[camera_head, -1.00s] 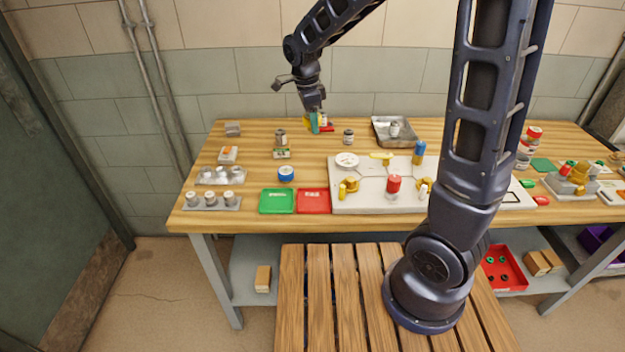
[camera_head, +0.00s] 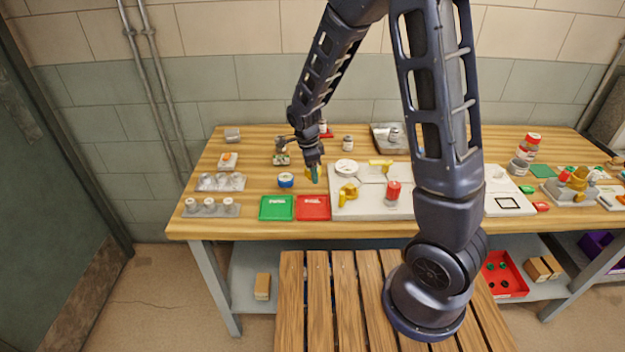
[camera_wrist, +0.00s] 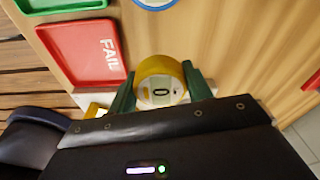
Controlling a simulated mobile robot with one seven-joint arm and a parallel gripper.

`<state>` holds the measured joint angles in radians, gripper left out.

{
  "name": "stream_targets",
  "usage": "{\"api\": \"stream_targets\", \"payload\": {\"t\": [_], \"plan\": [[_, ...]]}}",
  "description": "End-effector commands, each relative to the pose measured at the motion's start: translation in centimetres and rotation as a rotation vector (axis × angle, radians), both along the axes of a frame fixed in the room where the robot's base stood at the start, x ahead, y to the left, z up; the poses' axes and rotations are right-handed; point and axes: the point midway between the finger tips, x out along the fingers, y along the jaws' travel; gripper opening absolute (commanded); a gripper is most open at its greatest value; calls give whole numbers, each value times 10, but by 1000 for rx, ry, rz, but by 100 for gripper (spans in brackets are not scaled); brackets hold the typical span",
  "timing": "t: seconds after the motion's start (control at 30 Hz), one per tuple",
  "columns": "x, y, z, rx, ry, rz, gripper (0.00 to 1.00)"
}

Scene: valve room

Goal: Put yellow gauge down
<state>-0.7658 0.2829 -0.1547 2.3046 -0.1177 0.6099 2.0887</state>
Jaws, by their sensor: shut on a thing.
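My gripper (camera_head: 314,174) is shut on the yellow gauge, with its green fingers on either side of it. In the wrist view the yellow gauge (camera_wrist: 161,82) shows as a yellow ring with a pale face and a dark mark, between the fingertips of my gripper (camera_wrist: 160,90). In the head view only a sliver of yellow (camera_head: 308,171) shows beside the fingers. The gauge is over the table behind the red tray and left of the white board; I cannot tell whether it touches the table.
The red FAIL tray (camera_head: 313,207) and green tray (camera_head: 276,207) lie at the front edge. A blue-rimmed gauge (camera_head: 286,180) stands left of my gripper. The white board (camera_head: 375,206) with valves and a red cylinder (camera_head: 393,190) is to the right. Bare wood (camera_head: 255,185) lies further left.

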Motion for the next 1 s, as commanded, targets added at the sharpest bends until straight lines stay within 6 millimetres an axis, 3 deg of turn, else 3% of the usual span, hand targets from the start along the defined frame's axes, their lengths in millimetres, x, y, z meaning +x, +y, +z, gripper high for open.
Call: {"api": "stream_targets", "payload": {"t": [0.33, 0.73, 0.77, 0.8, 0.87, 1.0], "plan": [[0, -1, -35, -1, 2, 0, 21], [0, 0, -39, 0, 0, 0, 21], [0, 0, -40, 0, 0, 0, 52], [0, 0, -39, 0, 0, 0, 59], [0, 0, -39, 0, 0, 0, 71], [0, 0, -39, 0, 0, 0, 71]]}}
